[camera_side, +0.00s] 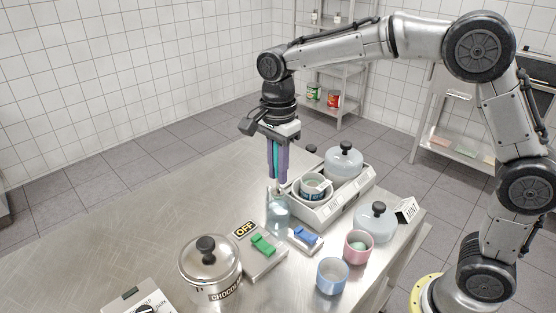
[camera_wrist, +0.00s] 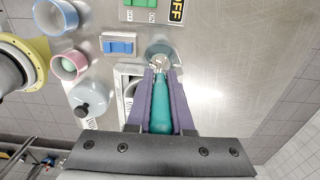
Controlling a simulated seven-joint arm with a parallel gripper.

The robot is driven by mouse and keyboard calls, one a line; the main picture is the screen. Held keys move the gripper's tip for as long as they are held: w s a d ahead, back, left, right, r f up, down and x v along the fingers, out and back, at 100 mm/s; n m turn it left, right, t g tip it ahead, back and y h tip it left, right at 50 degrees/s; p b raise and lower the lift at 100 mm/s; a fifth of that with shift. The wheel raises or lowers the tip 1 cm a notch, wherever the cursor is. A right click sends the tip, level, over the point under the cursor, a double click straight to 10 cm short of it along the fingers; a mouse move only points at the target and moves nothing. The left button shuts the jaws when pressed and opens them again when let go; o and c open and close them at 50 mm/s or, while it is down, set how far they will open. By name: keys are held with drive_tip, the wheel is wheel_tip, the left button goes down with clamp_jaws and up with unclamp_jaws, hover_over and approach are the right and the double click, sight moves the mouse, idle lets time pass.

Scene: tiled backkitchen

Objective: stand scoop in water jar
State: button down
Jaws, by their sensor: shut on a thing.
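My gripper (camera_side: 279,178) is shut on the scoop and points down over the water jar. The scoop's teal handle (camera_wrist: 160,105) lies between the purple fingers (camera_wrist: 161,100) in the wrist view. In the side view a strip of the teal handle (camera_side: 275,162) shows between the fingers. The clear water jar (camera_side: 278,214) stands on the steel table right below the fingertips, with bluish water in it. The jar also shows in the wrist view (camera_wrist: 164,49), with the metal scoop head at its mouth. How deep the head reaches inside I cannot tell.
A green switch (camera_side: 263,244) and blue switch (camera_side: 305,236) sit in front. Pink (camera_side: 358,247) and blue (camera_side: 332,276) cups and a chocolate pot (camera_side: 210,268) stand nearer.

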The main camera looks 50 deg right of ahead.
sight(278, 190)
drive_tip(key=shift+f, duration=2)
drive_tip(key=c, duration=0.7)
unclamp_jaws()
drive_tip(key=shift+c, duration=0.2)
wheel_tip(278, 190, up, 12)
drive_tip(key=shift+r, duration=0.9)
